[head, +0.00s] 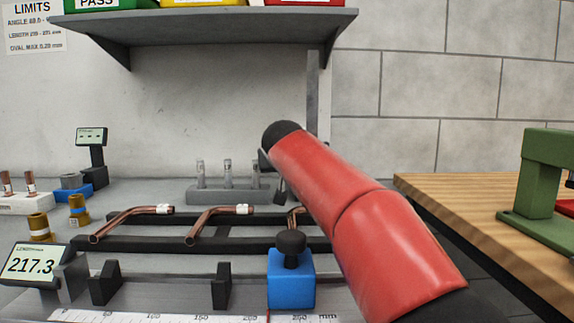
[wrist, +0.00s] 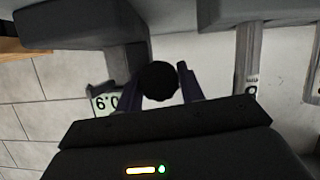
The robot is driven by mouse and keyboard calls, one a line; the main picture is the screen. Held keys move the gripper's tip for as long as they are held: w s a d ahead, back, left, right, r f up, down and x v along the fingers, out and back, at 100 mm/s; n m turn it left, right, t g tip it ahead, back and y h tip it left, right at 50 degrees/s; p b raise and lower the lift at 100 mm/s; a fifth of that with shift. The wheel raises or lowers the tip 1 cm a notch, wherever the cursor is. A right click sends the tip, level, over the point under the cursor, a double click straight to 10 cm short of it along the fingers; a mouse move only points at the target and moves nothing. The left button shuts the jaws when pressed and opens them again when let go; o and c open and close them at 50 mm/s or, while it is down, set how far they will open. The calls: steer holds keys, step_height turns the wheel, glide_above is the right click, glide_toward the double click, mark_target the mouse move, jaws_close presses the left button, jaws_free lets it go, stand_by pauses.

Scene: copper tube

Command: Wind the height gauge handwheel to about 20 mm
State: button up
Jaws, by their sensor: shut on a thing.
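The height gauge shows in the head view as a grey upright column (head: 313,88) behind my red arm, which hides most of the gauge. In the wrist view, the black round handwheel knob (wrist: 158,76) sits between the two dark fingers of my gripper (wrist: 160,84). The gripper is shut on it. The gauge's small display (wrist: 103,102) is beside the left finger, upside down and partly covered; its digits look like 0.9, but I cannot be sure of the full reading. My gripper is largely hidden behind my arm in the head view.
Bent copper tubes (head: 208,224) lie on a dark rack in front. A blue block with a black knob (head: 290,278) and a length display reading 217.3 (head: 31,264) stand nearer. A shelf (head: 210,24) hangs above; a wooden bench (head: 470,200) is at right.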

steer(key=o, duration=1)
steer(key=shift+d, duration=0.1)
